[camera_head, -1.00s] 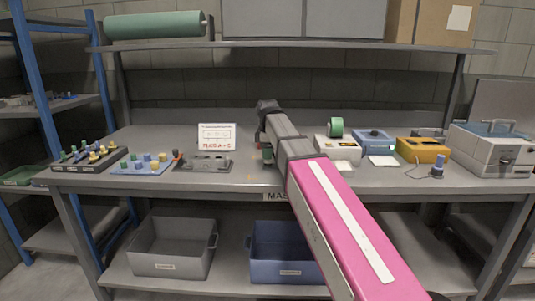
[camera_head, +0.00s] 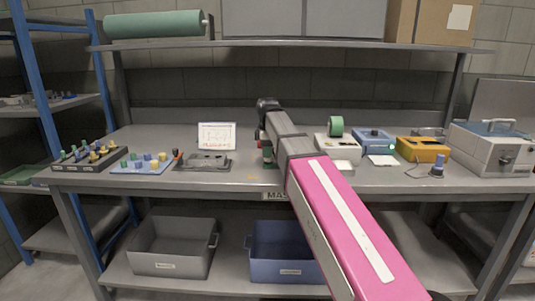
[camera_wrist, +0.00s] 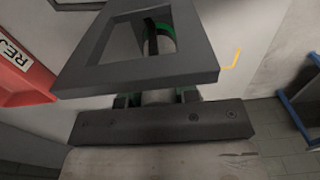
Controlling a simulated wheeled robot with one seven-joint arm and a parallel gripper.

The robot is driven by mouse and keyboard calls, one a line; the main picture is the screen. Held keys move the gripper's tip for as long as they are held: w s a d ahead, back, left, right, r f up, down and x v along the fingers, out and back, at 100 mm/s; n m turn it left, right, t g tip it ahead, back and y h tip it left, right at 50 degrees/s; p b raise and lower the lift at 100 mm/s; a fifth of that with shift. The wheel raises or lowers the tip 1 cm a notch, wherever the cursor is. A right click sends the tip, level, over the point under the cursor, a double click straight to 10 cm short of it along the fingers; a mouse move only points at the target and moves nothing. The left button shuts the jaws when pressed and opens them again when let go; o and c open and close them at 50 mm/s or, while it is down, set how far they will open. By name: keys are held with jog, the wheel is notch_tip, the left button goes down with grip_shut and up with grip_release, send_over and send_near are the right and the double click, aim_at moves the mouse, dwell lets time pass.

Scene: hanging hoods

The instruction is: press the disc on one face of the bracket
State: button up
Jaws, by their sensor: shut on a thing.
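My gripper (camera_head: 265,142) points down at the middle of the bench, at the end of my pink and grey arm, which hides much of it. A small green part (camera_head: 267,155) shows below it, close to the bench top. In the wrist view, a dark grey frame with a four-sided opening (camera_wrist: 200,65) crosses in front of the jaws; I cannot tell whether it is the bracket. Behind it, a light grey rounded part (camera_wrist: 157,97) with green beside it sits between the jaws, which are shut on it. I cannot make out a disc; the contact is mostly hidden.
A red container (camera_wrist: 22,75) lies left of the gripper in the wrist view. On the bench are a fixture plate (camera_head: 203,162), a card (camera_head: 216,136), a tape dispenser (camera_head: 338,148) and an orange box (camera_head: 422,149). Grey (camera_head: 172,247) and blue (camera_head: 283,252) bins stand below.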

jog(key=shift+r, duration=3.15)
